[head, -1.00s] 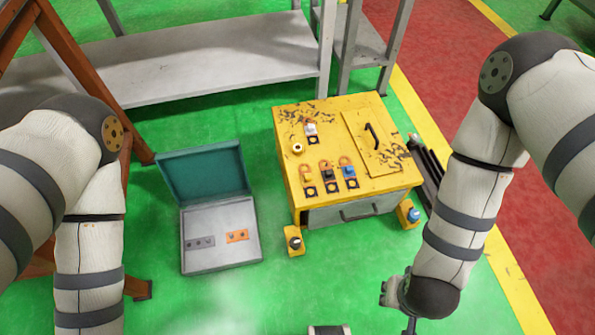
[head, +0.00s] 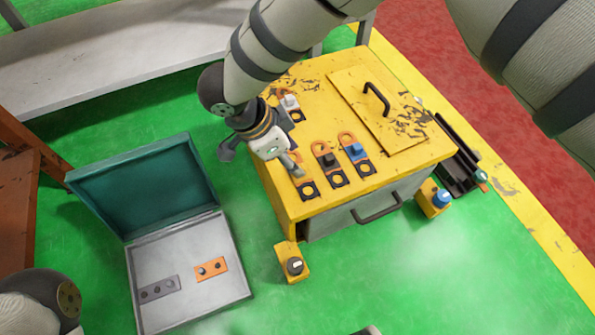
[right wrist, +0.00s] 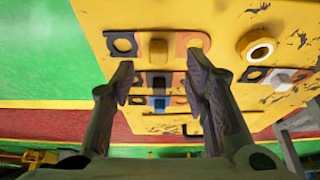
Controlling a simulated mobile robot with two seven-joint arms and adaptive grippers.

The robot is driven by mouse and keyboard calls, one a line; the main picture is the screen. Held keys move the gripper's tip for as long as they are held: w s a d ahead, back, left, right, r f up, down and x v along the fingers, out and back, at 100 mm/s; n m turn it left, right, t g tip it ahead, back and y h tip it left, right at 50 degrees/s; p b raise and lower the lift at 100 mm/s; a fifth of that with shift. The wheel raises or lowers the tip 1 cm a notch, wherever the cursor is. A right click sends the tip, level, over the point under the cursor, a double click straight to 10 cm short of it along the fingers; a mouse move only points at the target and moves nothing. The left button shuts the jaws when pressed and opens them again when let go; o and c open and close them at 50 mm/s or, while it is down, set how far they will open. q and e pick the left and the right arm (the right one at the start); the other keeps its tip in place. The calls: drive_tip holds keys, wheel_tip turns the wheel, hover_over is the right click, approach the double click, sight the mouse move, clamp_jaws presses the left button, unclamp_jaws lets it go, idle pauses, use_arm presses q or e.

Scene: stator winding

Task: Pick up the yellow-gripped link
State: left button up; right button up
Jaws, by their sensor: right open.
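The yellow-gripped link (right wrist: 159,52) lies flat on the yellow cabinet top, one end dark with a ring, the other orange. In the head view its ringed dark end (head: 308,190) shows at the front of the cabinet, and my right gripper partly covers the rest. My right gripper (head: 268,152) is open and empty, over the cabinet's left edge. In the right wrist view its two fingers (right wrist: 160,68) stand apart, with the yellow grip showing between and beyond the tips. No contact is visible. My left gripper is out of view; only its arm shows at lower left.
Beside it lie a black-gripped link (head: 327,160) and a blue-gripped link (head: 355,152). A white-gripped link (head: 290,102) lies farther back. The yellow cabinet (head: 400,165) has a raised handle (head: 377,97). An open case (head: 192,300) stands left on the green floor.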

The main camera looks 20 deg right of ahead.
sight(307, 180)
drive_tip(key=b+x, duration=0.1)
drive_tip(key=x, duration=0.3)
drive_tip(key=shift+s+d+f, duration=0.1)
clamp_jaws()
